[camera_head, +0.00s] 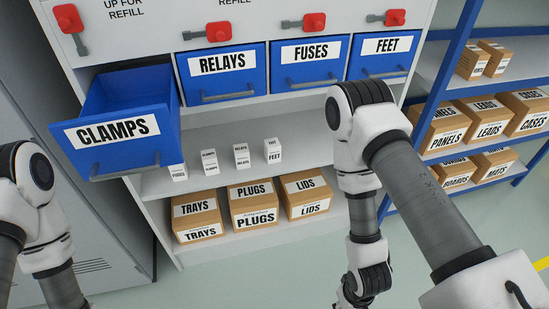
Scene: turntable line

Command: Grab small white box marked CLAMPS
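The small white box marked CLAMPS (209,161) stands upright on the middle shelf in the head view, second from the left in a row of small white boxes. No gripper touches it. My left arm is at the left edge and its gripper is out of view. My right arm hangs down in front of the cabinet, right of the small boxes. Its wrist reaches the bottom edge and its gripper is out of view. The blue CLAMPS drawer (120,129) is pulled open at the upper left, with its inside partly visible.
Beside the box stand white boxes marked FUSES (178,172), RELAYS (241,156) and FEET (272,150). The open drawer overhangs the shelf's left end. Cardboard boxes, including PLUGS (254,207), sit on the shelf below. A blue rack (440,62) with cartons stands right.

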